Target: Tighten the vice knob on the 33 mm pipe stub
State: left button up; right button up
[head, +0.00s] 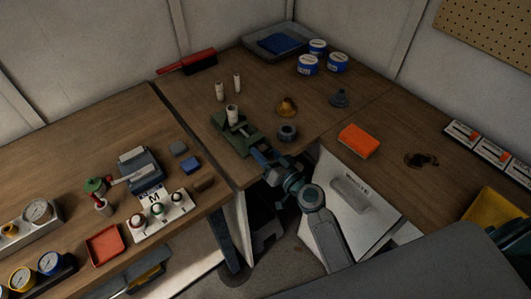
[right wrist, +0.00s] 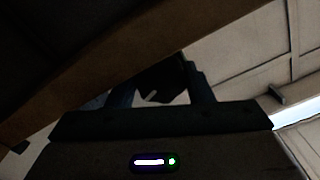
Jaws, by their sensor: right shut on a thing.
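The green vice (head: 222,127) stands on the wooden bench near its front edge. A pale pipe stub (head: 232,113) stands upright at the vice; I cannot tell how firmly it is clamped. My right gripper (head: 259,156) reaches up from the front to the near end of the vice, at the bench edge. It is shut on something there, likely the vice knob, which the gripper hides. In the right wrist view the two fingers (right wrist: 160,88) flank a dark part, too dim to make out.
Two more pale stubs (head: 219,91) stand behind the vice. A dark ring (head: 287,132), a brass cone (head: 287,108) and an orange box (head: 355,141) lie to its right. Blue tins (head: 308,66) stand at the back. A panel with buttons (head: 160,216) is at the left.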

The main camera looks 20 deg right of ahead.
jog(key=o, duration=1)
jog(key=shift+n, duration=0.3)
